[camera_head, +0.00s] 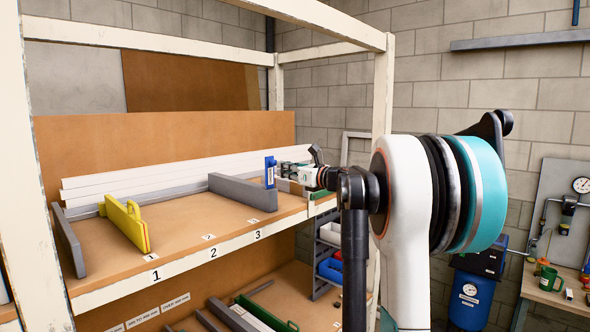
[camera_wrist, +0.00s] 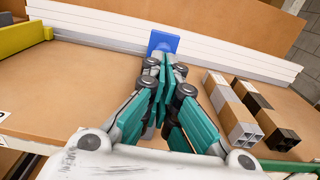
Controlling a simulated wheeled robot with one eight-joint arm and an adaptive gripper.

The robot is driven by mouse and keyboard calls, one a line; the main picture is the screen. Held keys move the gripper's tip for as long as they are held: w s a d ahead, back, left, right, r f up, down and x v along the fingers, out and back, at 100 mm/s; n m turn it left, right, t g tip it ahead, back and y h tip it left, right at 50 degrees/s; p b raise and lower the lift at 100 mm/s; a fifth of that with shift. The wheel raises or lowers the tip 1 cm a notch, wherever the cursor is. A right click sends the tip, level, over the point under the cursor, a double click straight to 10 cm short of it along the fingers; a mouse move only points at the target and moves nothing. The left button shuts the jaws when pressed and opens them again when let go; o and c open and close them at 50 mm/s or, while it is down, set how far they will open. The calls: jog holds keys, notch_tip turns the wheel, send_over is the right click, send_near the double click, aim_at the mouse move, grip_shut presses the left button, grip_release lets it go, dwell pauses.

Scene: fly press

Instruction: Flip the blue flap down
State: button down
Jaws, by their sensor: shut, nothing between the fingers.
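The blue flap (camera_head: 270,172) stands upright on the shelf at the right end of the grey divider (camera_head: 243,191). It also shows in the wrist view as a blue plate (camera_wrist: 163,42) just beyond my fingertips. My gripper (camera_head: 283,172) is shut and empty, reaching over the shelf from the right. In the wrist view my gripper (camera_wrist: 168,62) has its tips close together in front of the flap's lower part. I cannot tell whether they touch it. The flap's lower edge is partly hidden by my fingers.
A yellow flap (camera_head: 128,223) stands at the left of the shelf board (camera_head: 190,235). Long white bars (camera_head: 160,175) lie along the back. Square tubes (camera_wrist: 238,122) lie right of my gripper. A white post (camera_head: 381,110) stands near my arm. Bare board lies between the dividers.

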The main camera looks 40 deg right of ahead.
jog(key=shift+w, duration=0.5)
jog(key=shift+r, duration=0.1)
jog(key=shift+w+r+g+p, duration=0.15)
jog(key=shift+w+g+p, duration=0.05)
jog(key=shift+g+p, duration=0.2)
